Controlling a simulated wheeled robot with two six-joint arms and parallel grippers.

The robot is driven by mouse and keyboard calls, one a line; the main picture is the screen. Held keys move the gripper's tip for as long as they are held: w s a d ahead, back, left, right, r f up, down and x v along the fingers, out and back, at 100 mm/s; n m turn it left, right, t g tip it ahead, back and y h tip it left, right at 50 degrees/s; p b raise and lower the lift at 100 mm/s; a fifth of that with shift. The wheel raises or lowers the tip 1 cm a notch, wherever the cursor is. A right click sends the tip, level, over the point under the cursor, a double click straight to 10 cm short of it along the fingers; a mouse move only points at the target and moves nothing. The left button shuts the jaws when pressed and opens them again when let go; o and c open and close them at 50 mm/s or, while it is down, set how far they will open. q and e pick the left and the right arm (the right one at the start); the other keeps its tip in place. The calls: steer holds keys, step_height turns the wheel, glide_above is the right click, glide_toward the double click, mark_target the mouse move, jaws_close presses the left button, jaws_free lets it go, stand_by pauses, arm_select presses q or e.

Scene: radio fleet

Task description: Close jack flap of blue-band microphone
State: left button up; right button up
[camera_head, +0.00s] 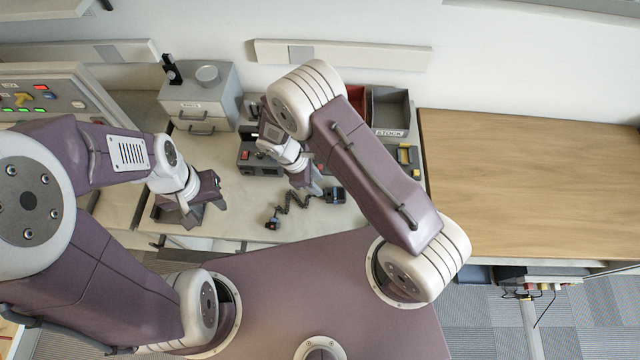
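A small dark unit (336,195) lies on the light worktop, joined by a black coiled cord (296,203) to another small dark piece (272,221). This looks like the microphone; its blue band and jack flap are too small to make out. My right gripper (309,186) points down just left of the unit, close above the cord. Its arm partly hides it, and its opening is unclear. My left gripper (205,212) is further left, with its fingers apart, over the worktop's front left part. A dark shape with a small green spot shows beside it, unclear what.
A grey drawer cabinet (199,97) and a dark box with a red part (260,158) stand behind. A grey STOCK bin (391,110) is at the back right. A lit control panel (55,95) is at left. A wooden table (530,185) stands clear at right.

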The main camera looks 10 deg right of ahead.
mark_target(324, 190)
steer(key=shift+x, duration=1.55)
steer(key=shift+c, duration=0.6)
jaws_close()
steer(key=shift+d+r, duration=0.1)
